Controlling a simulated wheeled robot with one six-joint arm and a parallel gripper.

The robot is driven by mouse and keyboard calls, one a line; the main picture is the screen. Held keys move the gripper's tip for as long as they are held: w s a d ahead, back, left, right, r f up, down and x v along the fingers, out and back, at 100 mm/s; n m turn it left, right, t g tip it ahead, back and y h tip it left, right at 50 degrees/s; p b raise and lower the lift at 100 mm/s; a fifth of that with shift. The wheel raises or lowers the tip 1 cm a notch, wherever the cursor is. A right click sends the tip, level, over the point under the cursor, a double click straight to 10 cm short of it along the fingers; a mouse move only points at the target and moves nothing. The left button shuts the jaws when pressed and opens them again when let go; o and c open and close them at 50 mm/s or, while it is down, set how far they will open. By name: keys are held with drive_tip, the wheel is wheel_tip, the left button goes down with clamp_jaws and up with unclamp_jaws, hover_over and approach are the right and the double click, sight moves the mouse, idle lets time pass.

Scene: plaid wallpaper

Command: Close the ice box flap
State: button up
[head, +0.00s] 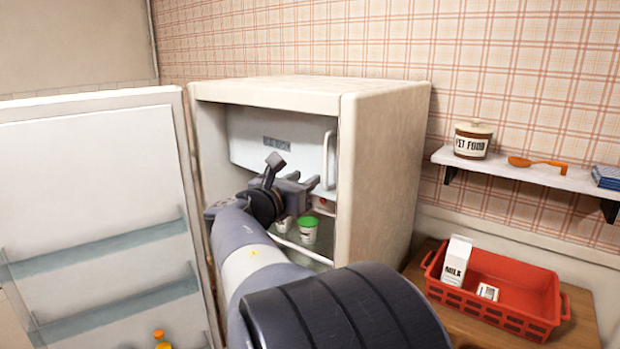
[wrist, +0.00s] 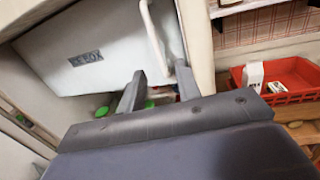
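The ice box flap (head: 250,140) is a pale panel with a dark label, in the upper part of the open fridge. It fills the upper left of the wrist view (wrist: 85,35). I cannot tell whether it sits fully flush. Its white upright handle (head: 329,160) is on the right side and also shows in the wrist view (wrist: 152,35). My gripper (head: 294,172) is in front of the flap's lower right part. Its two fingers stand apart with nothing held, and in the wrist view (wrist: 160,80) they are near the handle's lower end. Contact is unclear.
The fridge door (head: 90,190) stands open at left. A green-lidded tub (head: 309,230) stands on the shelf below the flap.

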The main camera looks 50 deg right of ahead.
sight(325, 162)
drive_tip(key=shift+a, duration=0.15)
drive_tip(key=shift+c, duration=0.3)
drive_tip(key=shift+c, duration=0.7)
drive_tip(key=m+b, duration=0.1)
drive_tip(key=a+m, duration=0.1)
drive_tip(key=shift+w+f+m+b, duration=0.1)
drive_tip(key=shift+f+m+b, duration=0.05)
drive_tip(key=shift+m+b, duration=0.25)
drive_tip(key=c, duration=0.3)
drive_tip(key=m+b, duration=0.1)
drive_tip(key=m, duration=0.1)
drive_tip(key=a+m+b, duration=0.1)
drive_tip(key=m, duration=0.2)
drive_tip(key=shift+w+a, duration=0.1)
drive_tip(key=shift+a, duration=0.05)
clamp_jaws()
drive_tip(key=d+m, duration=0.3)
drive_tip(key=w+d+m, duration=0.1)
drive_tip(key=d+m, duration=0.3)
drive_tip(key=w+d+m, duration=0.1)
drive_tip(key=d+m, duration=0.2)
drive_tip(key=shift+w+d+r+g+b, duration=0.1)
drive_tip(key=shift+d+r+g+b, duration=0.2)
drive_tip(key=shift+d+g, duration=0.1)
